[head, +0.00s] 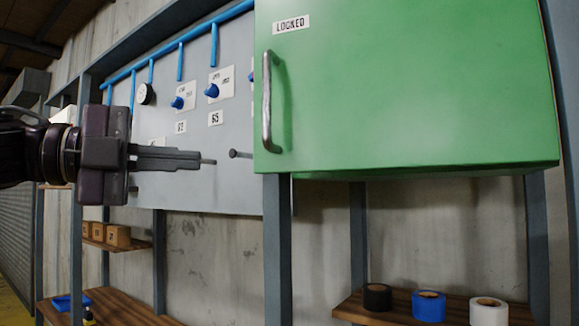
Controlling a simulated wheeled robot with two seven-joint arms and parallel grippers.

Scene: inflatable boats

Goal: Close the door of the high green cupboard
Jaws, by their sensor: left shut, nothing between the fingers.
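The high green cupboard (552,80) hangs at the upper right, its top cut off by the frame. Its green door (410,90) faces me, with a "LOCKED" label and a vertical metal handle (267,102) near its left edge. The door's left edge reaches further left than the visible underside; I cannot tell if a small gap stands behind it. My left gripper (200,160) is shut and empty, pointing right, left of the handle and apart from it. My right gripper is not in view.
A grey panel (225,145) with blue pipes and knobs is behind my left gripper. Metal posts (277,250) stand below the cupboard. A wooden shelf at lower right (455,310) holds black, blue and white tape rolls. Small boxes (118,236) sit on a left shelf.

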